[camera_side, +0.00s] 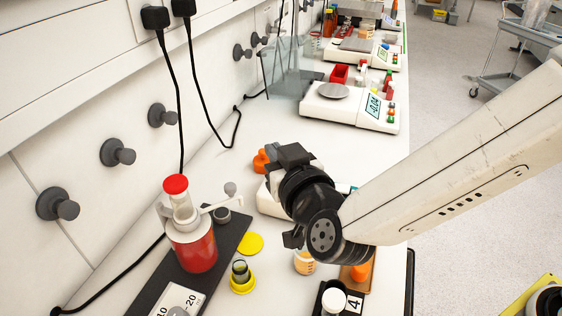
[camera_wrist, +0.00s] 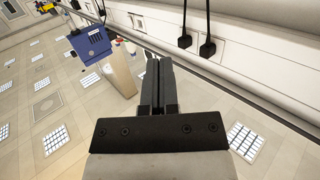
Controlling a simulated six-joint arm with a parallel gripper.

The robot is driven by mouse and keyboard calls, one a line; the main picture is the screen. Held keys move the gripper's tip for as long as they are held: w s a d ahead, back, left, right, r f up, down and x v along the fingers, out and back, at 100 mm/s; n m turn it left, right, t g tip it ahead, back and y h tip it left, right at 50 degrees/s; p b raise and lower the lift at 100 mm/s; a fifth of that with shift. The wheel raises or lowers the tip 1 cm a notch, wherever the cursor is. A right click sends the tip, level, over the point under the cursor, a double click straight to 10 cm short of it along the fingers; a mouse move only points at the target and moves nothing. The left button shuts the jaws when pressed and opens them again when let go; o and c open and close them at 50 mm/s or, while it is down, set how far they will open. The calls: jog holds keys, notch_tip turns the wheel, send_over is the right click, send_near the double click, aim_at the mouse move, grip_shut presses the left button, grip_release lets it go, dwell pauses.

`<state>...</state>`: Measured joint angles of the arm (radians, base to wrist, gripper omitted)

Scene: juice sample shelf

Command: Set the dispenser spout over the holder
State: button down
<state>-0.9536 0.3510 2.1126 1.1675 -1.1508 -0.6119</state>
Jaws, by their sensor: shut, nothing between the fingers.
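The dispenser (camera_side: 195,245) is a bottle of red liquid with a red-capped clear top, upright on a dark mat at the lower left of the side view. My gripper (camera_wrist: 160,62) is shut and empty in the wrist view. In the side view my dark wrist is right of the dispenser, apart from it; the fingertips are unclear.
A yellow disc (camera_side: 250,243) lies beside the mat. An orange-filled cup (camera_side: 304,262) and a black numbered block (camera_side: 334,300) stand below my wrist. White scales (camera_side: 350,108) line the back of the bench. Wall knobs (camera_side: 117,153) and black cables run along the left.

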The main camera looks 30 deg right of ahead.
jog(key=w+a+f+n+g+y, duration=0.4)
jog(key=w+a+g+y, duration=0.15)
jog(key=w, duration=0.45)
jog(key=w+d+r+n+g+y, duration=0.1)
jog(key=w+d+n+g+y, duration=0.1)
jog(key=d+n+g, duration=0.4)
jog(key=w+d+g, duration=0.1)
jog(key=d+g, duration=0.4)
jog(key=g, duration=0.1)
jog(key=shift+w+d+r+n+y, duration=0.2)
jog(key=shift+d+r+n+y, duration=0.1)
jog(key=shift+r+n+y, duration=0.1)
jog(key=shift+f, duration=0.1)
jog(key=s+a+f, duration=0.3)
jog(key=a+f, duration=0.5)
jog(key=a, duration=0.1)
jog(key=shift+s, duration=0.25)
